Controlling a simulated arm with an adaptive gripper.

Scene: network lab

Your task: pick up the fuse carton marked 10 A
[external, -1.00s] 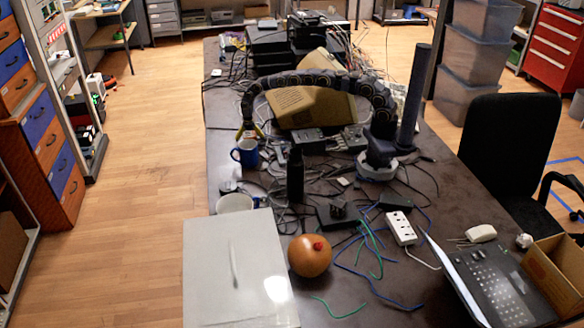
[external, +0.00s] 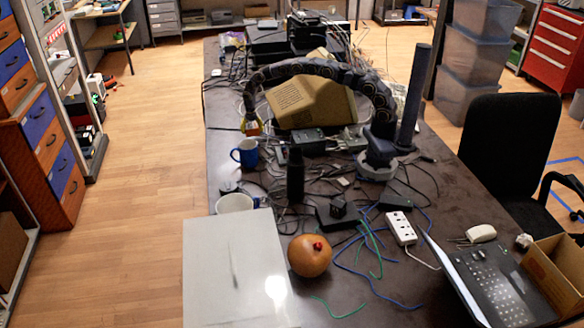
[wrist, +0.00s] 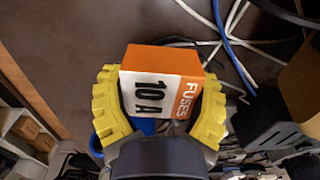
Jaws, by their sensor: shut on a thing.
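The fuse carton (wrist: 160,72) is a small orange and white box marked FUSES and 10 A in the wrist view. My gripper (wrist: 161,84) has its two yellow fingers shut on the carton's left and right sides. In the external view my gripper (external: 251,128) hangs at the end of my arched dark arm, above the table just beyond the blue mug. The carton (external: 254,127) shows there only as a small orange patch between the fingers.
A blue mug (external: 245,153) stands just in front of my gripper. A large cardboard box (external: 310,105) stands behind my arm. A dark bottle (external: 295,177), cables and a power strip (external: 401,228) crowd the table. A white mug (external: 234,203) stands nearer the camera.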

